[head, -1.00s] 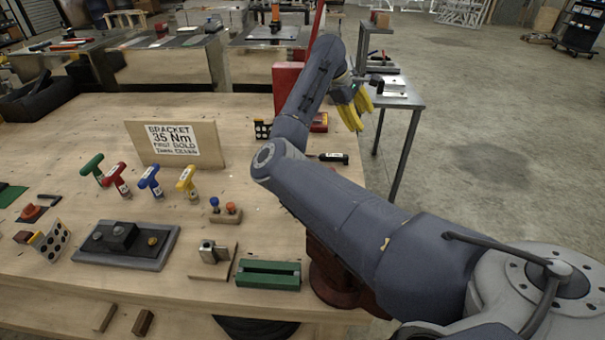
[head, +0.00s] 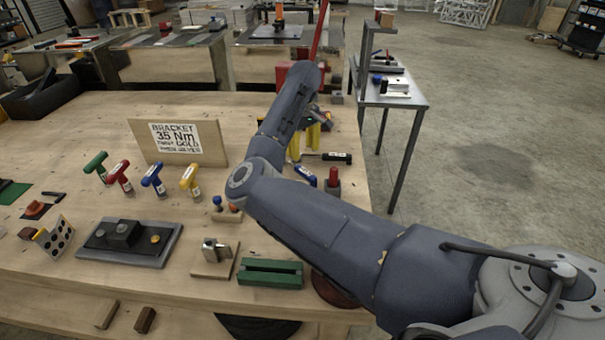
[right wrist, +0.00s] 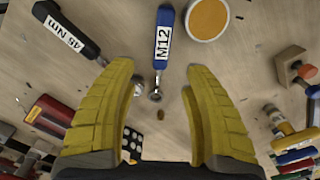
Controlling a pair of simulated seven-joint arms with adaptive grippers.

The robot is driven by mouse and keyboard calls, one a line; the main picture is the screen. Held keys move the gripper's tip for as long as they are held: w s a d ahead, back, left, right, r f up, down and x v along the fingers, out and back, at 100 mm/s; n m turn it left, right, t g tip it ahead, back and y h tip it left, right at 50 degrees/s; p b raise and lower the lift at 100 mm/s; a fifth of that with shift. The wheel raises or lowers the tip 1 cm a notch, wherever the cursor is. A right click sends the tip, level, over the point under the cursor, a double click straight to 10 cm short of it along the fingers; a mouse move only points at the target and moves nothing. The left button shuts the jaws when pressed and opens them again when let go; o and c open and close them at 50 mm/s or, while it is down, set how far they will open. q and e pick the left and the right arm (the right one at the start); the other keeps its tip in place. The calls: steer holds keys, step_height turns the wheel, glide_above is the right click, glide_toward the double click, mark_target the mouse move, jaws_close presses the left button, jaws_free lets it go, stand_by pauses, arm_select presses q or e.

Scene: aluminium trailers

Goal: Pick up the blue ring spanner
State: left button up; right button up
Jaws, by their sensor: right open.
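The blue ring spanner (right wrist: 164,45) lies on the wooden table, its blue handle labelled M12 and its small metal end pointing toward my gripper in the right wrist view. In the head view its blue handle (head: 306,174) shows just beyond my right forearm, which may hide part of it. My right gripper (head: 303,141) has yellow fingers, spread open and empty above the table. In the right wrist view the spanner's metal end appears between the open fingers (right wrist: 158,72), with the handle extending beyond the fingertips. My left gripper is in neither view.
A black-handled tool labelled 45 Nm (right wrist: 68,32) lies left of the spanner. An orange-topped round piece (right wrist: 208,18) is close on its right. Several coloured T-handles stand before the bracket sign (head: 178,142). A metal side table (head: 395,95) stands right.

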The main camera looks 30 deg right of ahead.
mark_target(302, 169)
steer(key=shift+s+a+f, duration=0.1)
steer(key=shift+a+f, duration=0.05)
steer(key=shift+f, duration=4.4)
steer(key=shift+c, duration=0.4)
jaws_close()
